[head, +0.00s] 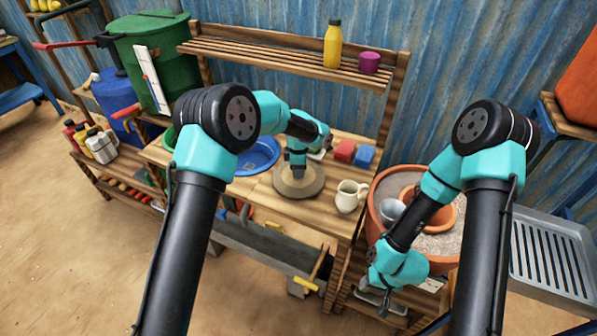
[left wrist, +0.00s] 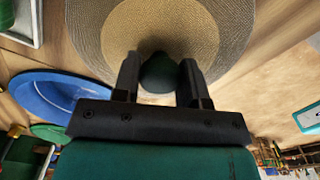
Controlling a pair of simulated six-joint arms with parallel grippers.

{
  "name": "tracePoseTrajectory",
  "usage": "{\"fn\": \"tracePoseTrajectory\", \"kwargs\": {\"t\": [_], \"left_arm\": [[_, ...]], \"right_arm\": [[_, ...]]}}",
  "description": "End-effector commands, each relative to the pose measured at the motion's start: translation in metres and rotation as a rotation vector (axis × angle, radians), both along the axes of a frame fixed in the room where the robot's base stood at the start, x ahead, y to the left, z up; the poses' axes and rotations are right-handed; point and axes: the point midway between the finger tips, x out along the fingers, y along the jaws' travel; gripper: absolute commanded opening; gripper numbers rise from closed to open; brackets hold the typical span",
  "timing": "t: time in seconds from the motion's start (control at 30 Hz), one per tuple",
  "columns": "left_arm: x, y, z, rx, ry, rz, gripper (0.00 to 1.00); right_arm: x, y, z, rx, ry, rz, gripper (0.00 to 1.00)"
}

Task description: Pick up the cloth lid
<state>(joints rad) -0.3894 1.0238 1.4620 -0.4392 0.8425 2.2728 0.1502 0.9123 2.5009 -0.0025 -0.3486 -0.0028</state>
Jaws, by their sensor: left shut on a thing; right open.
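The cloth lid (head: 284,188) is a round, flat, beige woven disc over the wooden bench. In the left wrist view the lid (left wrist: 205,30) fills the upper middle, with a dark green knob (left wrist: 158,78) on it. My left gripper (head: 298,173) points down over the lid's middle. In the left wrist view its two fingers (left wrist: 160,65) stand either side of the knob, shut on it. I cannot tell whether the lid is clear of the bench. My right gripper (head: 383,298) is low at the right by the big clay pot, away from the lid; its fingertips are small in view.
A blue basin (head: 262,153) lies left of the lid. A cream jug (head: 348,197) stands close on its right. Red (head: 345,150) and blue (head: 364,156) blocks sit behind the jug. A slatted shelf (head: 270,50) rises behind. A large clay pot (head: 376,212) stands at the right.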

Motion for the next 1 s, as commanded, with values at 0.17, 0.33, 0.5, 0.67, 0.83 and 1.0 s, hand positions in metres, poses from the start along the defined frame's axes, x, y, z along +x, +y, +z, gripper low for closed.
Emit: {"fn": "tracePoseTrajectory", "kwargs": {"t": [0.17, 0.33, 0.5, 0.67, 0.83, 1.0], "left_arm": [[0.0, 0.0, 0.019, -0.001, -0.002, 0.0, 0.12], [-0.01, 0.0, 0.029, 0.0, 0.001, -0.001, 0.12], [-0.034, 0.0, 0.031, 0.001, 0.001, -0.003, 0.12], [-0.065, 0.0, 0.034, 0.001, 0.001, -0.003, 0.12], [-0.104, 0.0, 0.038, 0.001, 0.001, -0.003, 0.12], [-0.136, 0.0, 0.04, 0.0, 0.001, -0.002, 0.12]], "right_arm": [[0.0, 0.0, 0.0, 0.0, 0.0, 0.0, 0.43], [0.0, 0.0, 0.0, 0.0, 0.0, 0.0, 0.43], [0.0, 0.0, 0.0, 0.0, 0.0, 0.0, 0.43], [0.0, 0.0, 0.0, 0.0, 0.0, 0.0, 0.43], [0.0, 0.0, 0.0, 0.0, 0.0, 0.0, 0.43], [0.0, 0.0, 0.0, 0.0, 0.0, 0.0, 0.43]]}}
